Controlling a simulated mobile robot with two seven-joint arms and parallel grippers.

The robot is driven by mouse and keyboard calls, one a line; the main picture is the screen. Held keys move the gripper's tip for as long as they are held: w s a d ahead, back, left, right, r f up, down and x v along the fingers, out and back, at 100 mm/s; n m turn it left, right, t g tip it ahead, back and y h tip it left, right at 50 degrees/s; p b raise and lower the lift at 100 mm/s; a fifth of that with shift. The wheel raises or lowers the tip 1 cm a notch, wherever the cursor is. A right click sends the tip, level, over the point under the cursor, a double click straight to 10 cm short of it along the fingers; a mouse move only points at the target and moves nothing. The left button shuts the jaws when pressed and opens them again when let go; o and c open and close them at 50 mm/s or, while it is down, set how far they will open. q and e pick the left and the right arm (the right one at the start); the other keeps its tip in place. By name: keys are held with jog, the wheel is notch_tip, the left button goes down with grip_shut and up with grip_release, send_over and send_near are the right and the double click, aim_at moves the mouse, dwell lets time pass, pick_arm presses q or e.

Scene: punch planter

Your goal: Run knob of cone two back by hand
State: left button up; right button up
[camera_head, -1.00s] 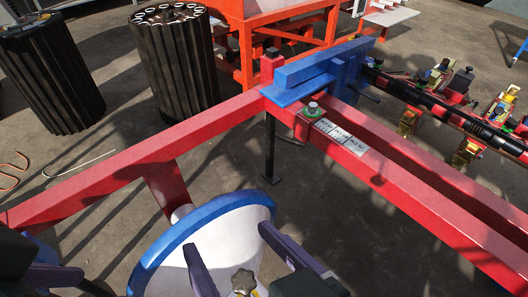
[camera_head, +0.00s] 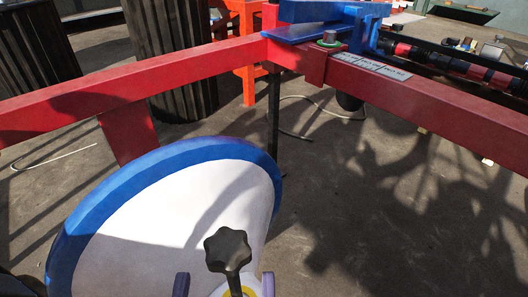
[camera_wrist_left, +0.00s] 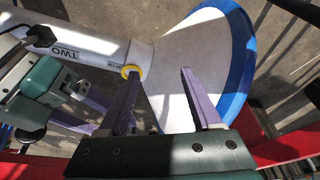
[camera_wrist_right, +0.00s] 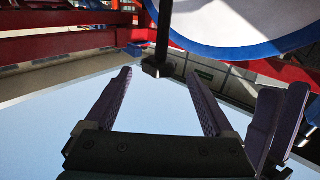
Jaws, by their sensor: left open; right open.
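Cone two is white with a blue rim (camera_head: 165,215); it also shows in the left wrist view (camera_wrist_left: 205,55), beside a white tube (camera_wrist_left: 88,47) marked TWO. A black star-shaped knob (camera_head: 228,250) stands on a stem near a yellow ring (camera_head: 251,292). My right gripper (camera_head: 225,284) is open; its purple fingertips show at the bottom edge, on either side of the knob stem, apart from it. My left gripper (camera_wrist_left: 158,88) is open near the yellow ring (camera_wrist_left: 131,72) and the cone. It is not clearly visible in the head view.
A red frame beam (camera_head: 170,78) runs behind the cone, meeting a blue block (camera_head: 320,14) at the top. A thin black leg (camera_head: 274,120) stands behind the cone rim. Dark ribbed bins (camera_head: 175,60) stand at the back left.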

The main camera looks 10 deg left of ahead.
aim_at(229, 231)
jog(key=b+x, duration=0.2)
jog(key=x, duration=0.5)
jog(key=shift+w+a, duration=0.1)
jog(key=shift+w, duration=0.2)
jog(key=shift+w+a, duration=0.1)
jog(key=shift+w, duration=0.35)
jog(key=c, duration=1.4)
